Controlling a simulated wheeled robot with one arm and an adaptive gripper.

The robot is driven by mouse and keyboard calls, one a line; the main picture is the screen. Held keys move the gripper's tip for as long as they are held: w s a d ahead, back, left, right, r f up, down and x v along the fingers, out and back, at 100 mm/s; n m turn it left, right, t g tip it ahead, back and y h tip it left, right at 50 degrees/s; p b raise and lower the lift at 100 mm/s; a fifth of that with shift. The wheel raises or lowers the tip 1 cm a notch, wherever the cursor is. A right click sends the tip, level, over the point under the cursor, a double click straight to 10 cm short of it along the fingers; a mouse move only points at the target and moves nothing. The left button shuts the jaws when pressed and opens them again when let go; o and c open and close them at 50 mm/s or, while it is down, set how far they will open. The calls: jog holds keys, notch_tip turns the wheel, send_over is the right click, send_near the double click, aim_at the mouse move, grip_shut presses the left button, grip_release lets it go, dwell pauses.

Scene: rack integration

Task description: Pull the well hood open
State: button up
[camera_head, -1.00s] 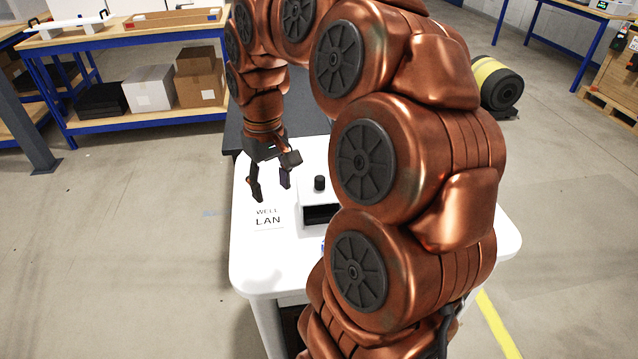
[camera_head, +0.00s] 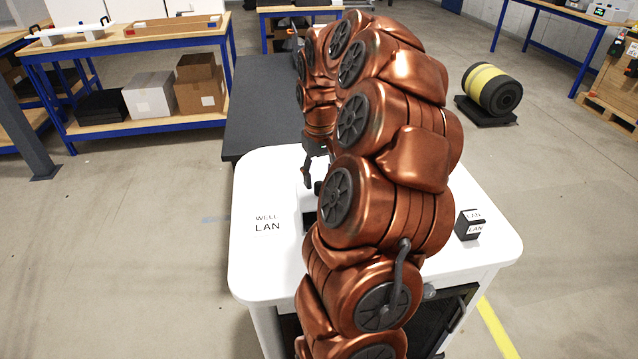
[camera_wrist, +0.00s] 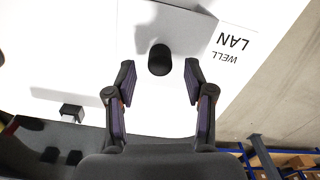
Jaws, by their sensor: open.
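The well hood is a white box on the white table top, with an upright black knob. In the head view a strip of the hood (camera_head: 307,200) and its knob (camera_head: 319,187) show beside my arm, with a dark opening below; the rest is hidden. In the wrist view the knob (camera_wrist: 159,60) stands on the hood's white top (camera_wrist: 190,25). My gripper (camera_wrist: 160,73) is open above the hood. Its two fingers are apart, with the knob centred between them near the tips; I see no finger touching it. In the head view one dark finger shows past my arm.
The label WELL LAN (camera_head: 267,223) lies on the white table (camera_head: 255,265), left of the hood. A black cube marked LAN (camera_head: 468,225) stands at the table's right. A dark bench (camera_head: 262,105) adjoins behind. A shelf with boxes (camera_head: 150,93) stands at back left.

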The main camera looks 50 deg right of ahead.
aim_at(319, 184)
jog(key=shift+f, duration=1.5)
jog(key=shift+c, duration=0.4)
grip_shut()
